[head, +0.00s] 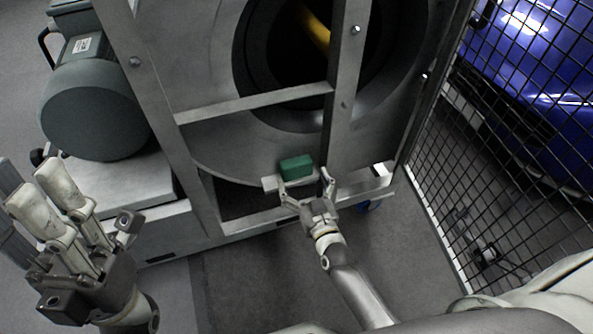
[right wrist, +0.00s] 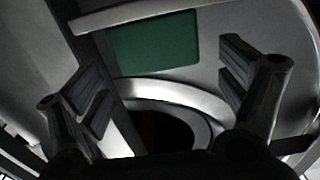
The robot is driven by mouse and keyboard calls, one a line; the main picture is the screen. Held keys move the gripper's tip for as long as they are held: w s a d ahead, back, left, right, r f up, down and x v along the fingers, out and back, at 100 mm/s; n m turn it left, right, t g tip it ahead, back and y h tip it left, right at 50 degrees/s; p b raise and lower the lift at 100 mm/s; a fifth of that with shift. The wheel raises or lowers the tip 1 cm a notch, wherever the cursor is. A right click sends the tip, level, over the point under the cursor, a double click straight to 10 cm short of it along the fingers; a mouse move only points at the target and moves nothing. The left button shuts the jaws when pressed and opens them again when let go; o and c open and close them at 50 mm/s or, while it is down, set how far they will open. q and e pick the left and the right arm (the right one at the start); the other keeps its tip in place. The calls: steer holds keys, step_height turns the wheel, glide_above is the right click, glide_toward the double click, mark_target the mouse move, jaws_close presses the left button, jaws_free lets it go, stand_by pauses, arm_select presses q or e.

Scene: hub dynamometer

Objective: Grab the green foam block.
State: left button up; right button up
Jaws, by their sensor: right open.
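The green foam block (head: 296,168) is a small box near the lower front of the machine in the head view. It appears to rest on a pale ledge (head: 270,183). My right gripper (head: 307,184) is open, its two fingers spread just in front of the block. In the right wrist view the green block (right wrist: 153,44) shows beyond and between the open fingers (right wrist: 165,80), nearer the left one. Nothing is between the fingers, and I see no contact. My left gripper (head: 40,205) is at the lower left, far from the block, its pale fingers apart.
The grey metal frame (head: 240,104) and a large round drum opening (head: 300,60) stand behind the block. A grey motor (head: 95,110) is at the left. A black mesh fence (head: 500,150) bounds the right side, with a blue car (head: 545,60) behind it.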

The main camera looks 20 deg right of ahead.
mark_target(299, 169)
steer(key=w+b, duration=0.2)
steer(key=w, duration=0.3)
steer(key=shift+w+b, duration=0.35)
steer(key=shift+w, duration=0.2)
steer(key=c, duration=0.6)
